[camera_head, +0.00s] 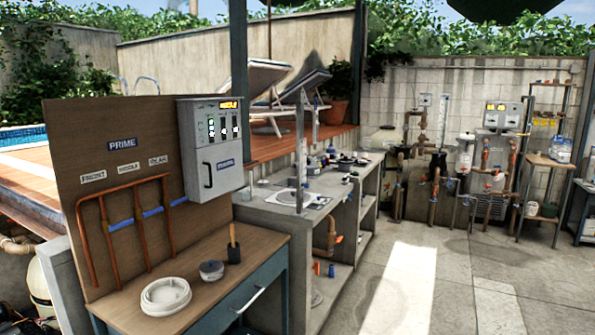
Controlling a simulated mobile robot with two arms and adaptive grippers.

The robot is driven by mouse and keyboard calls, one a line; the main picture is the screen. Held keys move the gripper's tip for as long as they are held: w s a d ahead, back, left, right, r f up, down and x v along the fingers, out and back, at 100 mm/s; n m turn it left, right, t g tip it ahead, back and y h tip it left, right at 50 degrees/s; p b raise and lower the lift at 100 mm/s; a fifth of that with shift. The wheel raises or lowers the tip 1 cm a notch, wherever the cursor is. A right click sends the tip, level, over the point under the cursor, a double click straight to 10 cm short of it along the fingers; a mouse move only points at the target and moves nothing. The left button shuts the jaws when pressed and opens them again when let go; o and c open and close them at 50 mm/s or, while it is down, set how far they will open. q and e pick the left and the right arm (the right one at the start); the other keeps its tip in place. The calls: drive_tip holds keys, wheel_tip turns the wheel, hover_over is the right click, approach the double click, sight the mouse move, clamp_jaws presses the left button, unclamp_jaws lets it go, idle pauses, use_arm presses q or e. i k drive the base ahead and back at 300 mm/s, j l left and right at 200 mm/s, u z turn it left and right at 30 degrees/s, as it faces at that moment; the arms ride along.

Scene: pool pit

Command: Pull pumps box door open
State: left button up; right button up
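The pumps box (187,150) is a light grey cabinet fixed to the upright wooden board, left of the middle of the view. Its door (222,180) faces right and toward me and looks shut. A dark vertical handle (207,175) is on the door's left side, and a small blue label (226,164) is beside it. Above the door is a panel (223,124) with switches and a lit yellow display. Neither of my grippers is in view.
Copper pipes (110,240) run on the board. A concrete counter (265,222) adjoins on the right. Open floor (440,275) lies at right.

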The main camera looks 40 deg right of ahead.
sight(221, 166)
drive_tip(key=z, duration=0.9)
